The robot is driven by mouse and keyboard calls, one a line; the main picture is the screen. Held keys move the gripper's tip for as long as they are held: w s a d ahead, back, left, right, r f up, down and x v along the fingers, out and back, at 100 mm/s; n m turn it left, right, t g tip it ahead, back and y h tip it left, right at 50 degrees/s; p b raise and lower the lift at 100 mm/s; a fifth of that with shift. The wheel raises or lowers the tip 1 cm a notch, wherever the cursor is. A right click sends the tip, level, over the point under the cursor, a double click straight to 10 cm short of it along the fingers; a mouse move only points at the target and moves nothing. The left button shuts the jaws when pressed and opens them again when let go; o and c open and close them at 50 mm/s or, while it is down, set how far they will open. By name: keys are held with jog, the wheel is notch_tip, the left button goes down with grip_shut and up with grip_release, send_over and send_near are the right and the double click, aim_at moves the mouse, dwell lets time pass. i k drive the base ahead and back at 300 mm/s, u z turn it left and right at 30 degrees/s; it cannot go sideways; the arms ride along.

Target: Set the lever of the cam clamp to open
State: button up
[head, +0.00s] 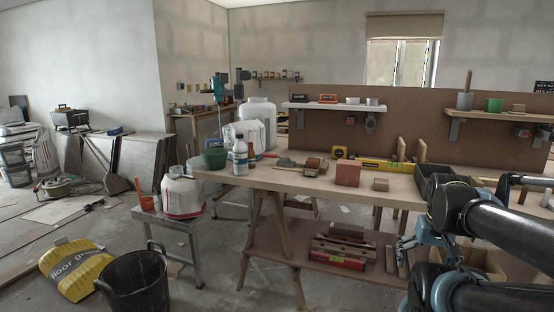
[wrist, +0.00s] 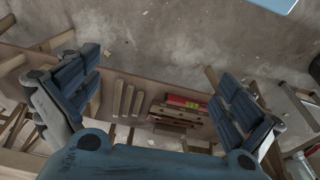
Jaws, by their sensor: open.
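I cannot pick out the cam clamp or its lever for sure in either view. Small blocks stand on the workbench (head: 275,178) in the head view, among them a brown one (head: 314,167) and a red one (head: 348,174), too small to read as a clamp. My gripper (head: 404,246) is at the bench's front right, below the top's edge and partly hidden by my arm. In the wrist view my gripper (wrist: 160,70) is open and empty, its two dark blue fingers wide apart, looking down toward the bench's lower shelf (wrist: 130,79) and the floor.
A yellow level (head: 382,164) and a dark tray (head: 436,182) are on the bench top. A black bucket (head: 135,285) and small stool (head: 180,222) stand left. Floor between is partly clear.

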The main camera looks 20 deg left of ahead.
aim_at(285, 159)
jog(key=z, duration=1.75)
jog(key=k, duration=0.75)
jog(key=u, duration=1.85)
jog(key=i, duration=1)
